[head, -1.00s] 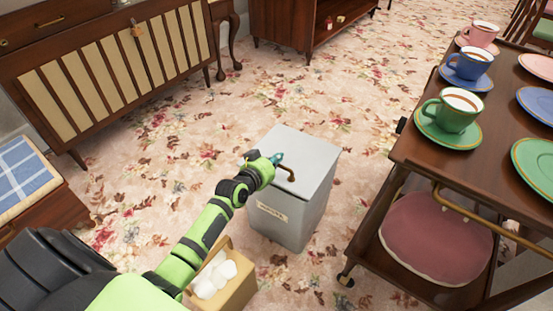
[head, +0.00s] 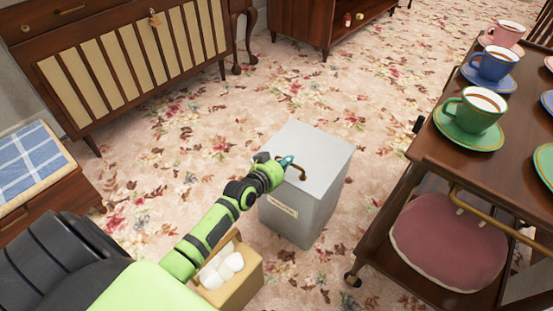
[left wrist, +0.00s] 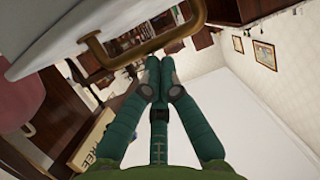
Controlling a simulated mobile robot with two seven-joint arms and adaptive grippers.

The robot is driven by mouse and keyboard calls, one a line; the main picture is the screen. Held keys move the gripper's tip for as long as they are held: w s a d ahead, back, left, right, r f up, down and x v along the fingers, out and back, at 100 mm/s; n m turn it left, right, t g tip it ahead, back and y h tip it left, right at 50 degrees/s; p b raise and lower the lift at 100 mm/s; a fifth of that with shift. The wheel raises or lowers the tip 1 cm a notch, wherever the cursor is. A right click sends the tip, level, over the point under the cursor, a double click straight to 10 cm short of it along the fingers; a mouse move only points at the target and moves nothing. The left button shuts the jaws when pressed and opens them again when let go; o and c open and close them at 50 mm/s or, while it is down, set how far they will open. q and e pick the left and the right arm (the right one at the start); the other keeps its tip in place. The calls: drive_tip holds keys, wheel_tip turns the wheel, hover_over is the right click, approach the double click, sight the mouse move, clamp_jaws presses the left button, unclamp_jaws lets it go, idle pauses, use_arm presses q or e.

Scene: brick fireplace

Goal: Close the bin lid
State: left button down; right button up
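The grey bin (head: 290,215) stands on the carpet in the middle of the head view, with a small label on its front. Its flat lid (head: 325,155) lies over the top and looks level, with no gap that I can make out. A brass handle (head: 301,174) sits on the lid; it also shows in the left wrist view (left wrist: 95,52). My left gripper (head: 287,162) is at the handle, above the lid. In the left wrist view its teal fingers (left wrist: 156,68) are together, just beside the handle bar, with nothing seen between them. My right gripper is out of view.
A wooden trolley (head: 430,160) with cups and saucers stands close on the right, a pink cushion (head: 450,243) on its lower shelf. A tan box (head: 240,287) with white items is below my left arm. A cushioned stool (head: 25,170) is at left. Carpet behind the bin is clear.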

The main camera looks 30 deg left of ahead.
use_arm(q)
drive_tip(key=d+v, duration=0.1)
drive_tip(key=v, duration=1)
drive_tip(key=s+d+f+m+g, duration=0.2)
drive_tip(key=s+d+f+g, duration=0.25)
drive_tip(key=s+d, duration=0.3)
drive_tip(key=s+d+g, duration=0.2)
drive_tip(key=s+g, duration=0.4)
drive_tip(key=s, duration=0.8)
drive_tip(key=s+f+g+p, duration=0.2)
drive_tip(key=s+f+p, duration=0.5)
drive_tip(key=p, duration=1.2)
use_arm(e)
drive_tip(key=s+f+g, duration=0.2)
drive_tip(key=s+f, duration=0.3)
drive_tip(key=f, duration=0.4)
use_arm(q)
drive_tip(key=s+a+f+p, duration=0.1)
drive_tip(key=s+a+p, duration=0.2)
drive_tip(key=s+p, duration=0.6)
drive_tip(key=shift+s+f+g+y, duration=0.35)
drive_tip(key=shift+s+y, duration=0.05)
drive_tip(key=shift+s, duration=0.3)
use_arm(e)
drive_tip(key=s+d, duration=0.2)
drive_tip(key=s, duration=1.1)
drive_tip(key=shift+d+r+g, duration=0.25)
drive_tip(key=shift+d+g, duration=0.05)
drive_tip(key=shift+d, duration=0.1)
